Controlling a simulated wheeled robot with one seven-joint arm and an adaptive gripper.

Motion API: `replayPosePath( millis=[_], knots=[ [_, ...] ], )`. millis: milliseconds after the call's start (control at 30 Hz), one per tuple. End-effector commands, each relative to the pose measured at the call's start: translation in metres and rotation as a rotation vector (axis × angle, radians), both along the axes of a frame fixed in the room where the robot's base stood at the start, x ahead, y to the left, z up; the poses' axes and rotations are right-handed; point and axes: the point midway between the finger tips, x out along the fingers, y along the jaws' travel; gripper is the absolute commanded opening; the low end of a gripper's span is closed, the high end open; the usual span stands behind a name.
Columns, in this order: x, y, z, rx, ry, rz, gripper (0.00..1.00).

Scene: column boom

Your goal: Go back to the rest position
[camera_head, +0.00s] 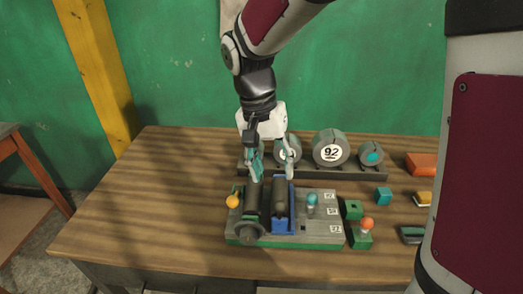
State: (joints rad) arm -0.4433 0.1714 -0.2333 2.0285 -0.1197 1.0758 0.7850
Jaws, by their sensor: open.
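My gripper (273,172) hangs pointing down from my arm above the middle of the wooden table. Its two fingers are spread, and I see nothing held between them. Below it is a grey board with a green edge (318,236). A dark cylinder (279,205) stands in a blue holder (283,225) on the board. To its left is another dark cylindrical part with a round front end (249,234). The fingertips are just above or behind these parts; I cannot tell whether they touch.
A rack behind the gripper holds round grey pieces, one marked 92 (331,150). An orange block (421,163), a teal block (383,195) and green blocks (352,210) lie to the right. An orange ball (233,201) sits at the board's left. The table's left side (140,200) is clear.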

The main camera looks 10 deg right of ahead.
Motion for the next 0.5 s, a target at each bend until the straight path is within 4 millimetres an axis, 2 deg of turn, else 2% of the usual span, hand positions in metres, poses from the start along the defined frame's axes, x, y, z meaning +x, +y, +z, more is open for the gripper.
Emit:
replayPosePath(
  millis=[167,500],
  knots=[
    [0.0009,0.0017,0.0102,0.0,0.0,0.0,0.47],
    [0.0008,0.0017,0.0107,0.0,0.001,0.0,0.47]
  ],
)
